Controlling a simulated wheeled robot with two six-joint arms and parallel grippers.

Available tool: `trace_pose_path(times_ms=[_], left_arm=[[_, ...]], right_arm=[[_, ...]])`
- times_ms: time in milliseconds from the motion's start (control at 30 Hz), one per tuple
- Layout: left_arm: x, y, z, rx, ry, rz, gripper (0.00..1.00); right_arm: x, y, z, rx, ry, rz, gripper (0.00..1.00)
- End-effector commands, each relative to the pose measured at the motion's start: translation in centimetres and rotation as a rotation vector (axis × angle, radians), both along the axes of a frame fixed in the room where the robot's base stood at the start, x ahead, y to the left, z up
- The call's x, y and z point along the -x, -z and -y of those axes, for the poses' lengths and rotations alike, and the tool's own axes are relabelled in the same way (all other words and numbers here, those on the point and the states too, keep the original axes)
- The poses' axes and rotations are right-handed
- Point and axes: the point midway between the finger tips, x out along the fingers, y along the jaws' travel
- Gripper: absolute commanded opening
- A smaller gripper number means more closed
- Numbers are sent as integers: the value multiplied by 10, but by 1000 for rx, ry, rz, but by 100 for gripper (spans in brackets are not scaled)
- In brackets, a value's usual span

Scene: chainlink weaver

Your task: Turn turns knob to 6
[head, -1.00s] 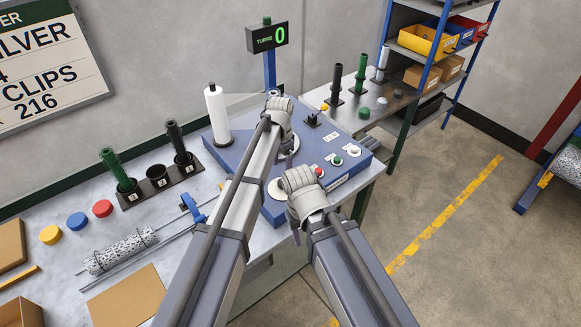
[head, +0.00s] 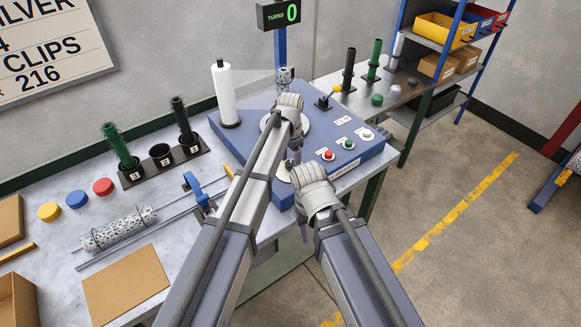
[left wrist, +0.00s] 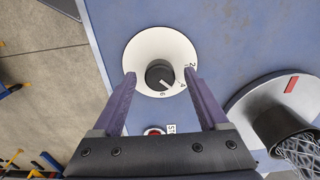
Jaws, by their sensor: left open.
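The turns knob (left wrist: 159,74) is a small black knob with a pale pointer mark, on a white dial (left wrist: 142,50) with printed numbers including 2, 4 and 6. The mark points toward the lower right, near the 4 and 6 side; its exact setting is hard to read. My left gripper (left wrist: 160,77) is open, its purple fingers apart on either side of the knob in the picture; I cannot tell whether they touch it. In the head view my left gripper (head: 294,152) hangs over the blue machine. The right gripper's wrist shows nearby, its jaws mostly hidden. The turns display (head: 279,15) reads 0.
The blue machine top (head: 240,148) carries red (head: 328,155), green (head: 348,144) and white buttons, and a white roll (head: 224,95). A mesh-covered spindle (left wrist: 290,140) stands right of the dial in the left wrist view. Tube holders (head: 162,163) stand to the left.

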Motion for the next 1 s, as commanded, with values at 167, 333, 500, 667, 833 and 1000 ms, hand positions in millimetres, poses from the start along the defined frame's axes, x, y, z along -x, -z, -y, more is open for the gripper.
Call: trace_pose_path(times_ms=[167, 333, 500, 667, 833, 1000], left_arm=[[0, 3, 0, 0, 0, 0, 77], [0, 3, 0, 0, 0, 0, 75], [0, 3, 0, 0, 0, 0, 55], [0, 3, 0, 0, 0, 0, 37], [0, 3, 0, 0, 0, 0, 18], [0, 3, 0, 0, 0, 0, 0]], right_arm=[[0, 4, 0, 0, 0, 0, 50], [0, 3, 0, 0, 0, 0, 50], [0, 3, 0, 0, 0, 0, 50], [0, 3, 0, 0, 0, 0, 50], [0, 3, 0, 0, 0, 0, 50], [0, 3, 0, 0, 0, 0, 50]])
